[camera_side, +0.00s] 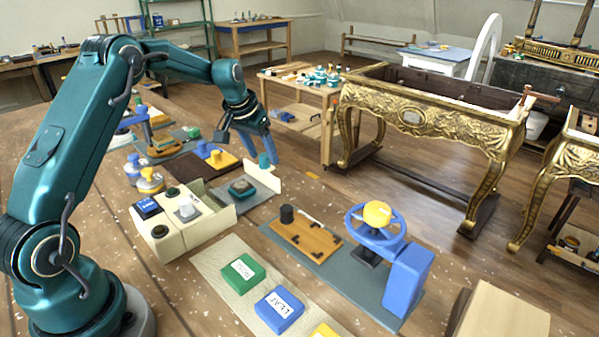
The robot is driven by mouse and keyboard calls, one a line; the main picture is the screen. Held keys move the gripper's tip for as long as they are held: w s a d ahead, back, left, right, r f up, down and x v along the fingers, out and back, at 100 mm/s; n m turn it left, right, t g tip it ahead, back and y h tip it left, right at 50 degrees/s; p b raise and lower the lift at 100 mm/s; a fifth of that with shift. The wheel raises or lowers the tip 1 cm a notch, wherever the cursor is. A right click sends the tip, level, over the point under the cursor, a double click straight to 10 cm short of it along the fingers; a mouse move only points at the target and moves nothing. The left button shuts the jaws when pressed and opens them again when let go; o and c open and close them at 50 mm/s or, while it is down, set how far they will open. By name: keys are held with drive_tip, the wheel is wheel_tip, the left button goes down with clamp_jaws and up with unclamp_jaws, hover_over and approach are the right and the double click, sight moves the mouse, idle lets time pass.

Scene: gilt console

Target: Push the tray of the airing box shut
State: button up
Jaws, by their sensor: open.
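The airing box (207,227) is a cream box on the bench, with knobs on and around it. Its tray (262,183) stands out toward the back right, with an upright cream front panel. A dark green block (242,188) sits in the open part of the tray. A teal knob (264,161) shows at the top of the front panel. My gripper (262,152), with blue fingers, points down just above and behind this panel, close to the teal knob. It is open. Whether a finger touches the knob or panel cannot be told.
A grey mat with a wooden board (302,238) and a blue handwheel (377,226) lies right of the box. Green (242,272) and blue (279,308) labelled blocks sit in front. Yellow and blue parts (215,156) lie behind the box. A gilt console (420,122) stands beyond the bench.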

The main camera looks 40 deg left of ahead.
drive_tip(key=shift+f, duration=0.1)
clamp_jaws()
idle(1.4)
